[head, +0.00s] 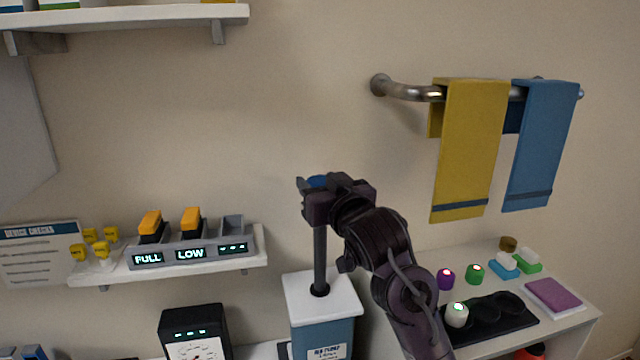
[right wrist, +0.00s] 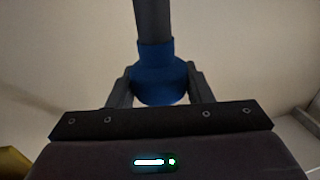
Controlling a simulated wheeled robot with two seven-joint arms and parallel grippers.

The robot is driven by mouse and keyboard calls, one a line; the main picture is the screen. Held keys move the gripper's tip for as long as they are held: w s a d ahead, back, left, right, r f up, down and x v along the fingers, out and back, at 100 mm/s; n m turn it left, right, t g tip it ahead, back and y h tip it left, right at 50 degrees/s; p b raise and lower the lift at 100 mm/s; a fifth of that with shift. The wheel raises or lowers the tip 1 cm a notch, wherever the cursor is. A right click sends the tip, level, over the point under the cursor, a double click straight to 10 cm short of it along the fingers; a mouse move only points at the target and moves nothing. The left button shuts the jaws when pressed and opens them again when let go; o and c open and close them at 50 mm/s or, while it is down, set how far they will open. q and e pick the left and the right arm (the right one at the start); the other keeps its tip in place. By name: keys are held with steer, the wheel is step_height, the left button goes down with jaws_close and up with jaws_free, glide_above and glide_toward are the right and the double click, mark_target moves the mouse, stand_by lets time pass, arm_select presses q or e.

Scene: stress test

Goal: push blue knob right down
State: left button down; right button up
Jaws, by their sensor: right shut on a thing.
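The blue knob (head: 317,181) sits at the top of a dark upright rod (head: 320,255). The rod rises well above the white lid (head: 338,297) of a blue box labelled as a pump (head: 313,335). My right gripper (head: 308,187) is at the knob, shut on it; the gripper hides most of the knob in the head view. In the right wrist view the blue knob (right wrist: 160,78) is between the two fingers, with the rod (right wrist: 153,20) running out from it. My left gripper is not in view.
A shelf (head: 258,258) with switches and displays is at left. A black dial box (head: 194,322) stands left of the pump. A right-hand counter (head: 577,315) holds candles and a black tray (head: 520,318). Yellow (head: 466,150) and blue (head: 541,140) towels hang from a rail.

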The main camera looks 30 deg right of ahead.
steer(key=c, duration=0.5)
steer(key=shift+o, duration=0.2)
steer(key=b, duration=1.3)
glide_above(320, 287)
step_height(320, 287, down, 19)
steer(key=shift+r, duration=0.1)
steer(key=shift+f+b, duration=0.35)
steer(key=shift+f, duration=0.4)
steer(key=shift+a, duration=0.1)
steer(key=o, duration=1.4)
steer(key=shift+c, duration=0.2)
steer(key=shift+r, duration=0.1)
steer(key=shift+s, duration=0.1)
steer(key=s, duration=0.2)
steer(key=s+b, duration=0.1)
steer(key=s, duration=0.2)
steer(key=s+b, duration=0.1)
steer(key=s, duration=0.1)
steer(key=shift+s+a, duration=0.3)
steer(key=shift+s, duration=0.05)
